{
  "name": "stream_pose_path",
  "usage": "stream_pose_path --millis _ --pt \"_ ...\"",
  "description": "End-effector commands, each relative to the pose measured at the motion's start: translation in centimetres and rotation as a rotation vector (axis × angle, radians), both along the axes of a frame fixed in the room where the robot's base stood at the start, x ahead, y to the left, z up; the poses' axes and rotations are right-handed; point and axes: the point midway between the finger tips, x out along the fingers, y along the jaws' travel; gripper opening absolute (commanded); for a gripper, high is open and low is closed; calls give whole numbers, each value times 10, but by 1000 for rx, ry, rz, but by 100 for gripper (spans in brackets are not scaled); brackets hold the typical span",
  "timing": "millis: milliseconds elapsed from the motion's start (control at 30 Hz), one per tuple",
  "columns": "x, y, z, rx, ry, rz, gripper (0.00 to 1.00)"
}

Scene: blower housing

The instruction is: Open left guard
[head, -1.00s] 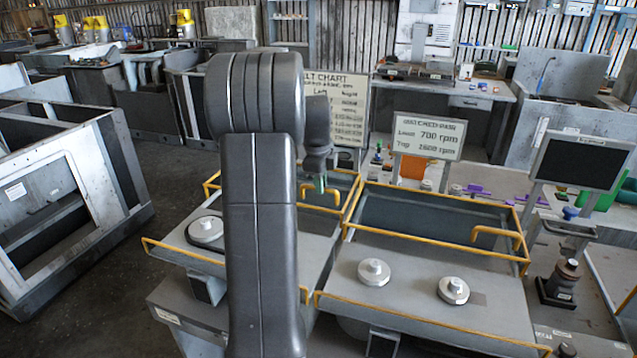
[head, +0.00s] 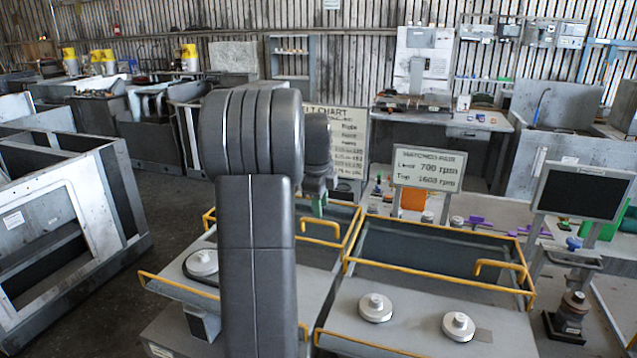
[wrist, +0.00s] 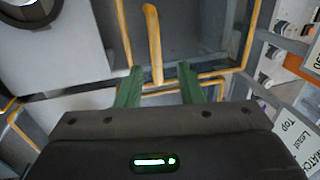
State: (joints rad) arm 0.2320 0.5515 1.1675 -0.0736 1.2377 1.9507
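The left guard (head: 350,231) is a yellow-edged frame at the back of the left grey bench unit, behind my arm. Its yellow handle (head: 323,222) sticks out near the guard's right end; the handle also shows in the wrist view (wrist: 153,40). My gripper (head: 318,207) is just above and behind the handle in the head view. In the wrist view its two green fingers (wrist: 158,85) are apart, and the handle's near end appears between their tips. I cannot tell whether they touch it. My arm hides much of the left unit.
The right guard (head: 440,279) with a similar handle stands beside it. White knobbed discs (head: 375,307) sit on the bench units. A speed sign (head: 428,170) and a dark screen (head: 583,191) stand behind and to the right. Open floor lies left of the units.

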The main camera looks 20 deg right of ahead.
Motion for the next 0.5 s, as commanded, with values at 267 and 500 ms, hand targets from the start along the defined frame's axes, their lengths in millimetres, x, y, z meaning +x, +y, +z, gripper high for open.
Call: stream_pose_path --millis 267,500 --pt "-10 7 63 -1 -5 0 34" --pt "-15 10 93 0 -2 1 34"
